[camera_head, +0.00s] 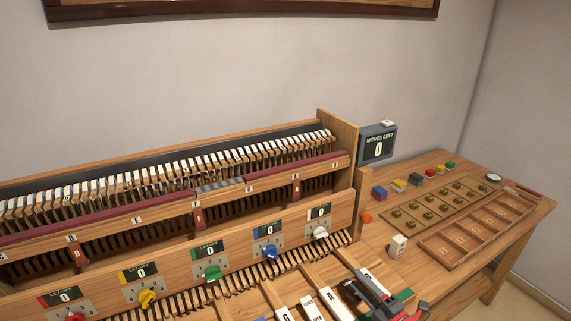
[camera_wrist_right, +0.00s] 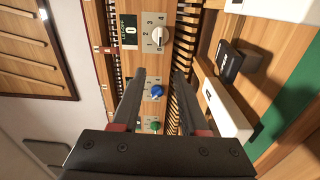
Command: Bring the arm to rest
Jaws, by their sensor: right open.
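My right gripper (camera_head: 372,293) is low at the right of the head view, dark with red parts, over the front right of the piano mechanism beside the white key blocks. In the right wrist view its two dark fingers (camera_wrist_right: 161,75) are parted with nothing between them. Beyond them are the panel with a white knob (camera_wrist_right: 159,36), a blue knob (camera_wrist_right: 157,91) and a green knob (camera_wrist_right: 152,126). My left gripper is not in view.
The wooden piano frame (camera_head: 343,150) has knobs and counters reading 0. A "MOVES LEFT" display (camera_head: 377,146) also reads 0. White key blocks (camera_head: 331,302) lie near the gripper. A side table holds coloured blocks, a board of brass pieces (camera_head: 430,206) and a compartment tray (camera_head: 480,232).

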